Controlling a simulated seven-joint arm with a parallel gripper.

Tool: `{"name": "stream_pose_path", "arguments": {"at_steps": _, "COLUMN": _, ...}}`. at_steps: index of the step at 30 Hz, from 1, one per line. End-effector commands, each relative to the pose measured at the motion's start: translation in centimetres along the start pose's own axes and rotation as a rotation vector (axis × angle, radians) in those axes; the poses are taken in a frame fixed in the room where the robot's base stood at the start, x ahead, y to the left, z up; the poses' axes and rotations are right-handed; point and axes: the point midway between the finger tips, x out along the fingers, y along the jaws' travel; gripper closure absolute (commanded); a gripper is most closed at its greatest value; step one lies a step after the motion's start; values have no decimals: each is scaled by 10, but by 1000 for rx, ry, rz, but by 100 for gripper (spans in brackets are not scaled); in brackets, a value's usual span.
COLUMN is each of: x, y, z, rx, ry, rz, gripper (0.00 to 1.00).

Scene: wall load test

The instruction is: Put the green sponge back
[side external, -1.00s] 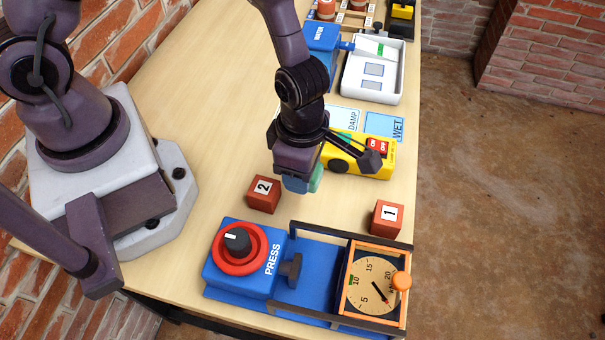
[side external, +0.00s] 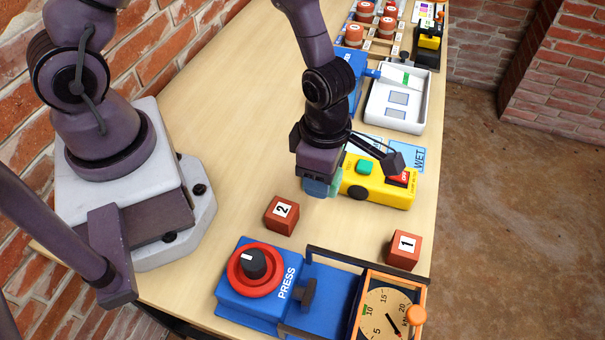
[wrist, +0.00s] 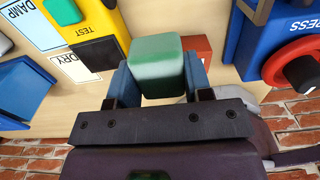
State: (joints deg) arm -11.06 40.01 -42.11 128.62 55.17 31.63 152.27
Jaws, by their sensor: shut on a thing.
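My gripper (wrist: 158,82) is shut on the green sponge (wrist: 157,62), a pale green block between its two blue fingers in the wrist view. In the side view my gripper (side external: 321,188) points down beside the left end of the yellow tester (side external: 380,186), and the sponge is mostly hidden behind the fingers. The sponge appears held above the table, but its exact height is hard to tell. In the wrist view a DRY card (wrist: 73,68) lies beside the tester's black pad (wrist: 98,53), with a DAMP card (wrist: 32,22) further left. A WET card (side external: 408,155) lies behind the tester.
Red blocks 2 (side external: 281,215) and 1 (side external: 404,250) stand nearer the camera. The blue press (side external: 254,290) and dial gauge (side external: 388,312) are in front. A white tray (side external: 396,112) and blue WATER unit stand behind. The wooden table (side external: 240,130) is clear left of my gripper.

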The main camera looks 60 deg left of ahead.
Motion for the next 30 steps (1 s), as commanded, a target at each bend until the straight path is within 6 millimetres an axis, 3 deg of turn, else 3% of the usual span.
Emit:
{"name": "stream_pose_path", "arguments": {"at_steps": 5, "x": 1, "y": 53, "z": -47, "rx": -311, "ry": 4, "rz": 6, "gripper": 76}}
{"name": "stream_pose_path", "arguments": {"at_steps": 9, "x": 1, "y": 88, "z": -96, "rx": -744, "ry": 1, "rz": 7, "gripper": 76}}
{"name": "stream_pose_path", "arguments": {"at_steps": 15, "x": -2, "y": 112, "z": -142, "rx": -1307, "ry": -1, "rz": 4, "gripper": 76}}
{"name": "stream_pose_path", "arguments": {"at_steps": 21, "x": 0, "y": 115, "z": -147, "rx": -1571, "ry": 0, "rz": 2, "gripper": 76}}
{"name": "stream_pose_path", "arguments": {"at_steps": 30, "x": 37, "y": 115, "z": -145, "rx": -1603, "ry": 5, "rz": 0, "gripper": 76}}
